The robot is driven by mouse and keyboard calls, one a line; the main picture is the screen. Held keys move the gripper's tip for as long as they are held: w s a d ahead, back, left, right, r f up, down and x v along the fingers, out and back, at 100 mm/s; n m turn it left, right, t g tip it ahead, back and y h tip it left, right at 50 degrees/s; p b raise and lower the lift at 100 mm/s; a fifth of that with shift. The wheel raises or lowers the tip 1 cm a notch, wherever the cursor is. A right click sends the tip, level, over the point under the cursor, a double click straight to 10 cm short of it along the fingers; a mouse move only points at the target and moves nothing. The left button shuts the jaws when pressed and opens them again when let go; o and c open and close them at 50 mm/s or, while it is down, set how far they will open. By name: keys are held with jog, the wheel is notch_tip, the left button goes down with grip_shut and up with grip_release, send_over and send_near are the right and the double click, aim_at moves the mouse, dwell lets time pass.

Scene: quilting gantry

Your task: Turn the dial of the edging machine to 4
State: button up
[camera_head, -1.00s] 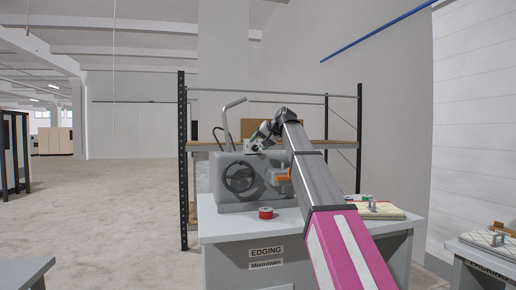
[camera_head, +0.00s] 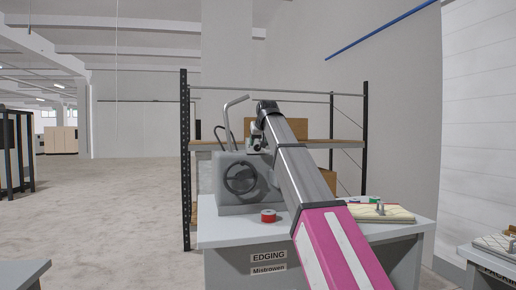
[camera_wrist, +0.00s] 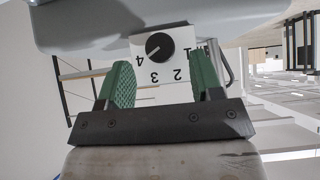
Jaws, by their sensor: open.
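The grey edging machine (camera_head: 228,200) stands on the table in the head view. In the wrist view, its dial (camera_wrist: 160,46) is a round black knob on a white plate (camera_wrist: 185,42) with the figures 1 to 4, seen turned over. A small pale mark on the knob seems to point down-left, towards the 4. My gripper (camera_wrist: 158,66) is open, with a green finger on either side below the dial in the picture. The knob shows beyond the fingertips, and I see no contact. In the head view my arm covers the machine's right side, and the dial is not visible.
The table (camera_head: 225,232) is labelled EDGING. A red roll (camera_head: 268,216) lies in front of the machine. A quilted piece (camera_head: 385,213) lies at the table's right. A handwheel (camera_head: 240,179) is on the machine's front. A shelf rack (camera_head: 186,160) stands behind.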

aim_at(258, 147)
jog(key=shift+x, duration=1.85)
jog(key=c, duration=0.9)
jog(key=shift+d+m+g+y, duration=0.15)
jog(key=shift+m+g+y, duration=0.15)
jog(key=shift+m+y, duration=0.65)
jog(key=shift+n+y, duration=0.25)
jog(key=o, duration=0.9)
jog(key=v, duration=1)
jog(key=shift+s+d+r, duration=0.2)
jog(key=shift+s+r, duration=0.05)
jog(key=shift+r, duration=0.05)
